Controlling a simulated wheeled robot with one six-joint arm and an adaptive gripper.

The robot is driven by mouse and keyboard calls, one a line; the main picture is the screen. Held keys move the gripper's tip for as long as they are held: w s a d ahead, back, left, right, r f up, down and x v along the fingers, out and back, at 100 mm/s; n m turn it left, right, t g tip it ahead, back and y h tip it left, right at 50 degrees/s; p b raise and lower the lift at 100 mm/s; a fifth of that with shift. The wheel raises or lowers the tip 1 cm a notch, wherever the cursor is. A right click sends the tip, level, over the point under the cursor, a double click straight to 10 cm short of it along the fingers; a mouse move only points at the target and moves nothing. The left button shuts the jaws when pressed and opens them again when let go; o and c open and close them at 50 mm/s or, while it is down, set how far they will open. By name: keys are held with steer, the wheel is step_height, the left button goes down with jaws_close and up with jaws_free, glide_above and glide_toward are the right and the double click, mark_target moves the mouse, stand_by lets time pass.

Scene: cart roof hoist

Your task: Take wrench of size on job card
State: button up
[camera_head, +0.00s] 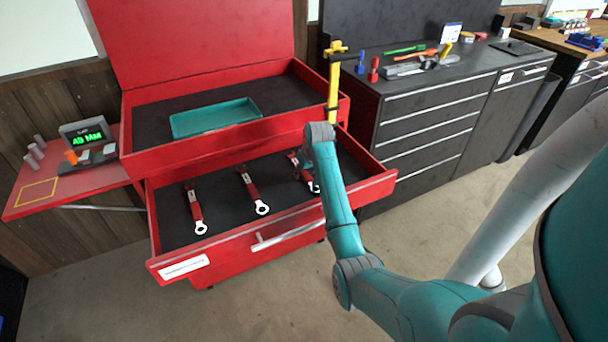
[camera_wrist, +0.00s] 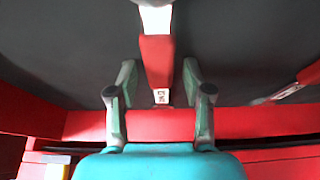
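Three red-handled wrenches lie in the open red drawer (camera_head: 225,236): the left wrench (camera_head: 196,211), the middle wrench (camera_head: 252,192) and the right wrench (camera_head: 303,170). My arm partly covers the right wrench. My gripper (camera_wrist: 159,75) is open in the wrist view. Its fingers stand on either side of the red handle of a wrench (camera_wrist: 157,60), with a white label near the handle's end. I cannot tell whether they touch it. Another wrench (camera_wrist: 295,88) shows at the right. A display (camera_head: 88,136) has green digits, perhaps "19 MM"; the first number is hard to read.
The red tool chest (camera_head: 128,163) holds a teal tray (camera_head: 215,118) above the drawer. A red side shelf (camera_head: 15,207) with a yellow-outlined square is at the left. A black cabinet (camera_head: 425,118) with tools on top stands at the right. The drawer walls surround the wrenches.

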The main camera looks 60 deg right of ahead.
steer(key=shift+f, duration=0.15)
jaws_close()
